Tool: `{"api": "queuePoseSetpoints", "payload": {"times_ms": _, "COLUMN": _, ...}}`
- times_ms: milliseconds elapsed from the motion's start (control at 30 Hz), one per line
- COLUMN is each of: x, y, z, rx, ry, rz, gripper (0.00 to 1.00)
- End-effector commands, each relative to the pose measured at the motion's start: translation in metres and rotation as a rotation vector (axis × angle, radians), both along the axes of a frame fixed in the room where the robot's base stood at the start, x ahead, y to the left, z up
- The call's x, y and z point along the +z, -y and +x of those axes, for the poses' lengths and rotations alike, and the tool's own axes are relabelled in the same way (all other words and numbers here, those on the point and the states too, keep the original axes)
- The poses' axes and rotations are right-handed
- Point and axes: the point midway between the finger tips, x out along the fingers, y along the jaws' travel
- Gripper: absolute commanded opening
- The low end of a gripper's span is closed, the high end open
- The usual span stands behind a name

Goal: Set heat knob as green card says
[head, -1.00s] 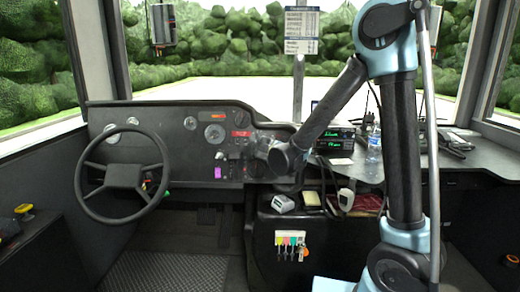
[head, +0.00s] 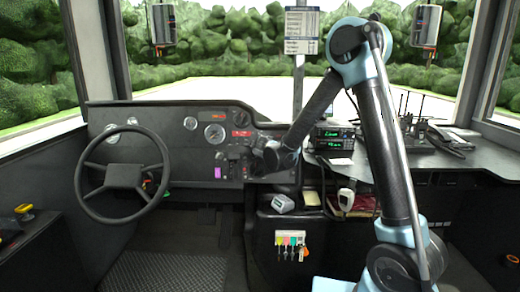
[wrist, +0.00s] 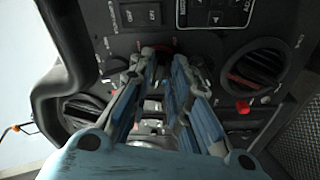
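My gripper (head: 258,145) is at the right part of the dashboard, and its fingertips are too small to make out in the head view. In the wrist view my gripper (wrist: 165,58) shows two blue-padded fingers with a gap between them. A dark, partly hidden control with a red mark shows at the tips; contact cannot be told. A round dark knob (wrist: 262,66) with a red mark is to the right, and another round knob (wrist: 85,112) to the left. Which is the heat knob is not readable. A green tag (head: 280,240) hangs among coloured tags on the console; its text is unreadable.
The steering wheel (head: 123,175) stands left of my gripper. A red button (wrist: 243,106) sits below the right knob. A printed sheet (head: 300,32) hangs on the pole.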

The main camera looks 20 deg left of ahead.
Motion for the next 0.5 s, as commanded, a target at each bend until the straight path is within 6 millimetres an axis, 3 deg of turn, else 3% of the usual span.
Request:
{"api": "queuePoseSetpoints", "payload": {"times_ms": 67, "x": 0.0, "y": 0.0, "z": -0.0001, "rx": 0.0, "ry": 0.0, "rz": 0.0, "gripper": 0.17}}
{"api": "queuePoseSetpoints", "payload": {"times_ms": 167, "x": 0.0, "y": 0.0, "z": -0.0001, "rx": 0.0, "ry": 0.0, "rz": 0.0, "gripper": 0.0}}
{"api": "queuePoseSetpoints", "payload": {"times_ms": 500, "x": -0.0003, "y": 0.0, "z": -0.0005, "rx": -0.005, "ry": -0.003, "rz": 0.013, "gripper": 0.0}}
